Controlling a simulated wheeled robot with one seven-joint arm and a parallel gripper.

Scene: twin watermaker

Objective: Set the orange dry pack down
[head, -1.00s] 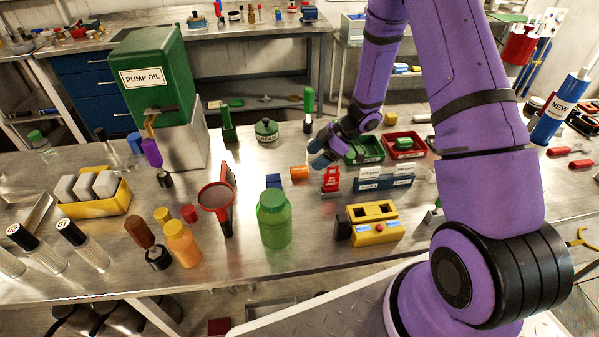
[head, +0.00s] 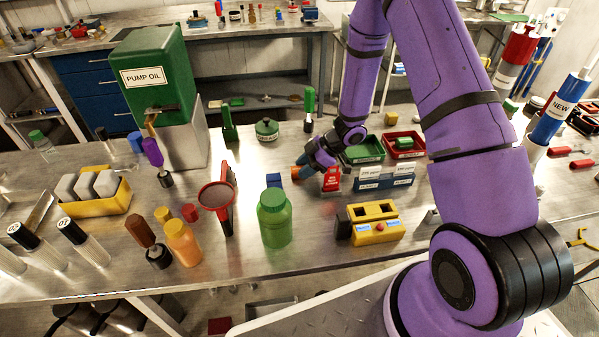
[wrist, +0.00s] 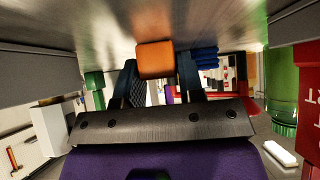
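The orange dry pack (head: 297,172) is a small orange block on the metal bench, left of the red upright holder. My gripper (head: 306,170) is low over the bench, right at the pack, with its dark blue fingers beside it. In the wrist view the pack (wrist: 155,59) shows between the two fingertips (wrist: 158,72), close to both, against the bench surface at the top of the picture. I cannot tell whether the fingers press on it or stand just clear. The pack's right side is partly hidden by my gripper in the head view.
A blue block (head: 273,180) stands just left of the pack. The red holder (head: 332,179) and blue labelled rack (head: 384,178) are close on the right. A green bottle (head: 275,222) stands in front. Green (head: 362,151) and red (head: 404,146) trays lie behind. Bare bench lies behind the pack.

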